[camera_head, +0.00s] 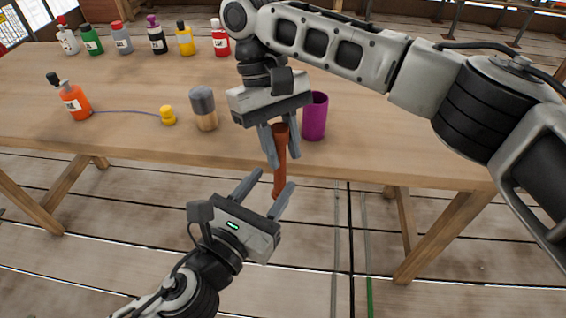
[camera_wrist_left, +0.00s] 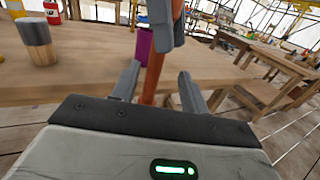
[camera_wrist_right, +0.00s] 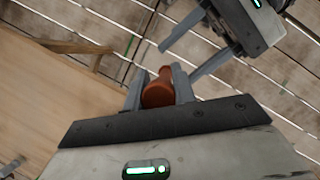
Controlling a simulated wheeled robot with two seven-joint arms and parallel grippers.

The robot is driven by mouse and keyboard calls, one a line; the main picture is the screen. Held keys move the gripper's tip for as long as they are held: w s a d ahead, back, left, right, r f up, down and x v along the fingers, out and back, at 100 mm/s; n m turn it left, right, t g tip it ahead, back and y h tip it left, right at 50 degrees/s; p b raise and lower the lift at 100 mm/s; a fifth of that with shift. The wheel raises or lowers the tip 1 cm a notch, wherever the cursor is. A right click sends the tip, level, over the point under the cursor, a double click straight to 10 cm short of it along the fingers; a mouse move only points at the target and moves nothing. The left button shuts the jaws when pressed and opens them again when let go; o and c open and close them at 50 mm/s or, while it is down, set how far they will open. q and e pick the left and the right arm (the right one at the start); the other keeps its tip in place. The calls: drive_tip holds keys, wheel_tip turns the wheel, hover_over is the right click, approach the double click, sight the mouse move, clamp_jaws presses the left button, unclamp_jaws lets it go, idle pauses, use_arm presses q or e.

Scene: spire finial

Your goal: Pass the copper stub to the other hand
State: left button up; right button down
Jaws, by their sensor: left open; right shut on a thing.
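The copper stub (camera_head: 280,162) is a reddish-brown rod held upright just off the table's front edge. My right gripper (camera_head: 279,150) comes down from above and is shut on its upper part; the right wrist view shows the stub's end (camera_wrist_right: 158,93) between the fingers. My left gripper (camera_head: 264,193) reaches up from below with its fingers open. The stub's lower end (camera_wrist_left: 149,86) is between or just beyond the left fingers; I cannot tell if they touch it.
A wooden table (camera_head: 130,140) carries a purple cup (camera_head: 314,118), a grey-topped wooden cylinder (camera_head: 204,108), a yellow knob (camera_head: 167,115) on a cord and an orange bottle (camera_head: 74,102). Several bottles line the back left.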

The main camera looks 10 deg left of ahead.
sight(281, 171)
use_arm(q)
drive_tip(key=x, duration=0.7)
clamp_jaws()
use_arm(e)
drive_tip(key=c, duration=1.1)
unclamp_jaws()
drive_tip(key=shift+o, duration=0.2)
drive_tip(key=shift+a, duration=0.1)
